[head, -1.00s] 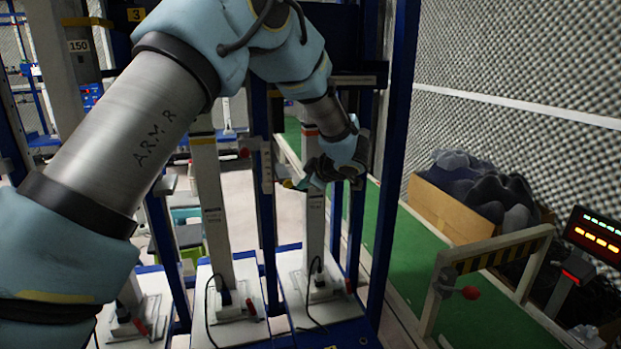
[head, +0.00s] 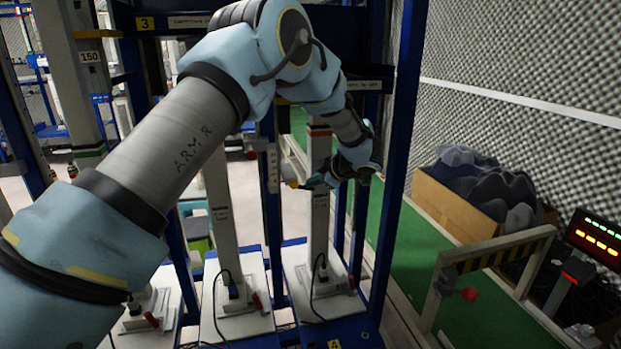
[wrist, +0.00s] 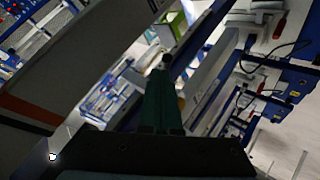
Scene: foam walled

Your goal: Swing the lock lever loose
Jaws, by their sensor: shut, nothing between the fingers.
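The lock lever cannot be told for certain. A small dark red knob (head: 250,154) sits beside a grey plate (head: 272,170) on a blue upright. A small orange-yellow knob (head: 293,184) shows just left of my fingertips, and an orange patch beside the fingers in the wrist view (wrist: 182,103) may be the same knob. My gripper (head: 314,182) is shut and empty, in front of the right-hand pale column (head: 319,215). Its dark green fingers (wrist: 164,95) lie together in the wrist view. Whether they touch the knob cannot be told.
Pale columns stand on white bases (head: 240,310) with cables and red handles inside a blue frame (head: 403,130). At the right are a striped barrier (head: 500,255) with a red knob (head: 468,294), a cardboard box (head: 450,205) of dark foam and a lit panel (head: 597,238).

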